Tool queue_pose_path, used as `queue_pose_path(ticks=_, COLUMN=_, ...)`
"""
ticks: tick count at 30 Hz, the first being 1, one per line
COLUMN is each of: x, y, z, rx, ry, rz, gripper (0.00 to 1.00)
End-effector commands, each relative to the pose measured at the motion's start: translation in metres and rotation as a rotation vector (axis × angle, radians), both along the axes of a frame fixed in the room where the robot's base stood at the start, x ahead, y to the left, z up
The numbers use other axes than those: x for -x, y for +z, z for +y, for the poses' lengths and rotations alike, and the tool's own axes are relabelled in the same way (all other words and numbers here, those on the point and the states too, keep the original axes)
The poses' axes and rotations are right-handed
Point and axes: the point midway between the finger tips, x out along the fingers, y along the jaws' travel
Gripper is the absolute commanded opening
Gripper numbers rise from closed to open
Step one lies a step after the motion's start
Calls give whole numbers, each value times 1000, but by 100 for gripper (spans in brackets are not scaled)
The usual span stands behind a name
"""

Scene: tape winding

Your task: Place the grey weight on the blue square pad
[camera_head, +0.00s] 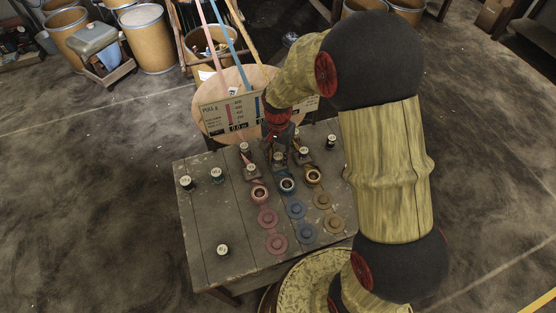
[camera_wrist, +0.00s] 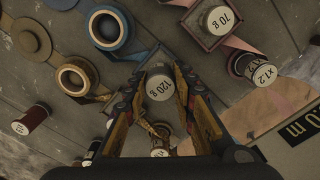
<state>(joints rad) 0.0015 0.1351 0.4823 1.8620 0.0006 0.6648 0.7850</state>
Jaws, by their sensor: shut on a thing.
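My gripper (camera_wrist: 157,92) is shut on a small round weight (camera_wrist: 160,87), which I take to be the grey weight. Its pale top reads "120 g", and its side is mostly hidden. In the head view, my gripper (camera_head: 279,150) is over the back middle of the table, with the weight (camera_head: 278,157) at its tip. A blue strip (camera_wrist: 133,55) runs from the blue ring (camera_wrist: 107,28) to beneath the weight. The blue square pad is mostly hidden there by the weight and fingers. I cannot tell whether the weight touches it.
A "70 g" weight (camera_wrist: 218,20) stands on the neighbouring pink square pad. An "x1.2" weight (camera_wrist: 258,70) and another weight (camera_wrist: 160,152) are close to my fingers. A tan ring (camera_wrist: 77,76) lies to the left. The table's front left (camera_head: 205,225) is mostly bare.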

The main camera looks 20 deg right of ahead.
Motion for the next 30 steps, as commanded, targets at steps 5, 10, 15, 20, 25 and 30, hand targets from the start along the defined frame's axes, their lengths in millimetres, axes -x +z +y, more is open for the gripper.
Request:
queue_pose_path(ticks=5, x=-1, y=-5, z=0, rx=0, ry=0, rz=-4, gripper=0)
queue_pose_path(ticks=10, x=-1, y=-6, z=0, rx=0, ry=0, rz=-3, gripper=0)
queue_pose_path(ticks=15, x=-1, y=-8, z=0, rx=0, ry=0, rz=-3, gripper=30)
queue_pose_path(ticks=20, x=-1, y=-8, z=0, rx=0, ry=0, rz=-3, gripper=39)
queue_pose_path(ticks=25, x=-1, y=-8, z=0, rx=0, ry=0, rz=-3, gripper=44)
queue_pose_path(ticks=30, x=-1, y=-8, z=0, rx=0, ry=0, rz=-3, gripper=44)
